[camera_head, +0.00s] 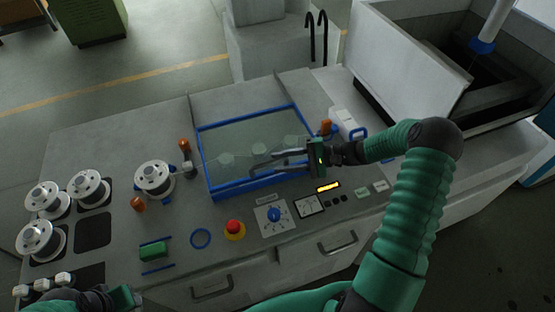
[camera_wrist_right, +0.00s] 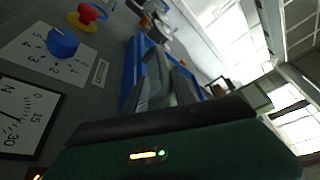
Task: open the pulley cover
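The pulley cover (camera_head: 235,137) is a clear panel in a blue frame, lying flat on the grey bench top in the head view. Pale round pulleys show dimly through it. Its blue frame (camera_wrist_right: 132,70) also shows in the wrist view, close beside the fingers. My right gripper (camera_head: 254,166) reaches in from the right over the front right part of the cover, its two fingers apart and nothing seen between them. Whether the fingers touch the frame cannot be told. My left gripper (camera_head: 124,297) is only partly in view at the bottom left; its fingers cannot be made out.
Several white spools (camera_head: 155,179) stand at the left. A red stop button (camera_head: 235,229), a blue knob (camera_head: 274,215) and a dial gauge (camera_head: 309,204) lie along the front. A white box with a blue handle (camera_head: 345,124) stands right of the cover, and an open tank (camera_head: 412,62) behind.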

